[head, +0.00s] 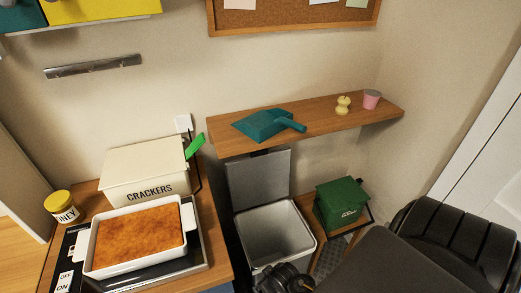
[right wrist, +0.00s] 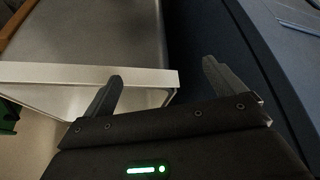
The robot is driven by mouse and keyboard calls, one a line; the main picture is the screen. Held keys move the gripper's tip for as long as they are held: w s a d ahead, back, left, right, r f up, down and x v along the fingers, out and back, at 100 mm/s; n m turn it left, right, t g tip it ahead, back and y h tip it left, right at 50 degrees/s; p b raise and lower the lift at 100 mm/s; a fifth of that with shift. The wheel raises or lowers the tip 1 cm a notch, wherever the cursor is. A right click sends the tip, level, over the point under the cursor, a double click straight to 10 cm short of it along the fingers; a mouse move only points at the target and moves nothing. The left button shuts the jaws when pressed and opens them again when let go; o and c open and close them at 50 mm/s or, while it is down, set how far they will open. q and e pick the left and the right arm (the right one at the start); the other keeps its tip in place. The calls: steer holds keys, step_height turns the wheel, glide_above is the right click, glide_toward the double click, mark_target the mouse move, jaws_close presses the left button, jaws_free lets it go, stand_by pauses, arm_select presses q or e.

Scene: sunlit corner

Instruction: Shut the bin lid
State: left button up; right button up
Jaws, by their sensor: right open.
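The bin (head: 294,213) stands on the floor below the shelf, its pale rim around an open grey inside. Its grey lid (head: 258,180) is up, standing nearly upright at the back of the bin. My right gripper (head: 283,277) is at the bin's near edge in the head view, its fingers hard to make out there. In the right wrist view my right gripper (right wrist: 160,82) is open with nothing gripped; its left finger overlaps the bin's pale rim (right wrist: 60,74). I cannot tell whether they touch. My left gripper is not in view.
A wooden shelf (head: 340,117) overhangs the lid and holds a teal dustpan (head: 265,123) and a pink cup (head: 371,99). A green box (head: 341,202) stands right of the bin. A counter (head: 216,252) with a baking dish (head: 188,208) is close on the left.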

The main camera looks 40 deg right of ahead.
steer(key=w+d+r+m+t+h+p, duration=0.1)
steer(key=w+d+r+t, duration=0.15)
steer(key=w+r, duration=0.45)
steer(key=w+d+r+m+t, duration=0.1)
steer(key=w+d+r, duration=0.3)
steer(key=w+r, duration=0.2)
steer(key=m+t+h+p, duration=0.2)
steer(key=m+t+h, duration=0.1)
steer(key=t, duration=0.1)
glide_toward(260, 152)
arm_select(q)
step_height(260, 152, up, 4)
steer(key=shift+w+a+r+p, duration=0.1)
steer(key=shift+w+r+p, duration=0.05)
steer(key=shift+p, duration=0.25)
arm_select(e)
steer(key=x, duration=0.9)
steer(key=shift+a, duration=0.1)
steer(key=shift+c, duration=0.3)
